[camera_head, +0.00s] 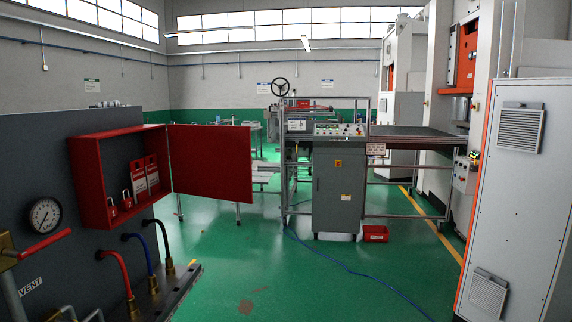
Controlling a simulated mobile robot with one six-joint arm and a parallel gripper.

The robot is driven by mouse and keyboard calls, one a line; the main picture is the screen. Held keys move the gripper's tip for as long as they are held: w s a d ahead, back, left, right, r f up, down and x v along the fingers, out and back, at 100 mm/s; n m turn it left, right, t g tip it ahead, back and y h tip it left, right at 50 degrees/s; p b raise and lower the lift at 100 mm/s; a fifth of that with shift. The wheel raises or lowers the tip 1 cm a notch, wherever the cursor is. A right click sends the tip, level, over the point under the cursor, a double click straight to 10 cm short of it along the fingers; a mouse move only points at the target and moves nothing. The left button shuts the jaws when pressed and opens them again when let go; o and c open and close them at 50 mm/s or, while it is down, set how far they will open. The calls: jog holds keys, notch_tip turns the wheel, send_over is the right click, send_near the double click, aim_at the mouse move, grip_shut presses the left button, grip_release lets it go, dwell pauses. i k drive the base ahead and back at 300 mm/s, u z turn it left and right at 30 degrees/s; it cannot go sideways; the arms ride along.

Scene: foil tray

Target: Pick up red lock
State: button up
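A small red lock (126,199) hangs low inside an open red cabinet on the grey panel at the left. A second red lock (112,208) hangs just left of it, partly dark in the cabinet's shade. Red tags with white labels (146,177) hang beside and above the locks at the cabinet's right side. The red cabinet (104,136) has its door (210,164) swung wide open to the right. My gripper is not in view.
A gauge (45,214), a red-handled valve (46,246) and red and blue hoses (140,249) stand out from the panel below the cabinet. A grey control console (338,185) stands further back. Green floor (270,270) is open in the middle, with a blue cable across it.

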aim_at(113, 209)
jog(key=z, duration=0.55)
jog(key=i, duration=3.85)
jog(key=u, duration=0.25)
jog(key=k, duration=0.1)
jog(key=u, duration=3.55)
jog(key=i, duration=0.45)
jog(key=u, duration=0.05)
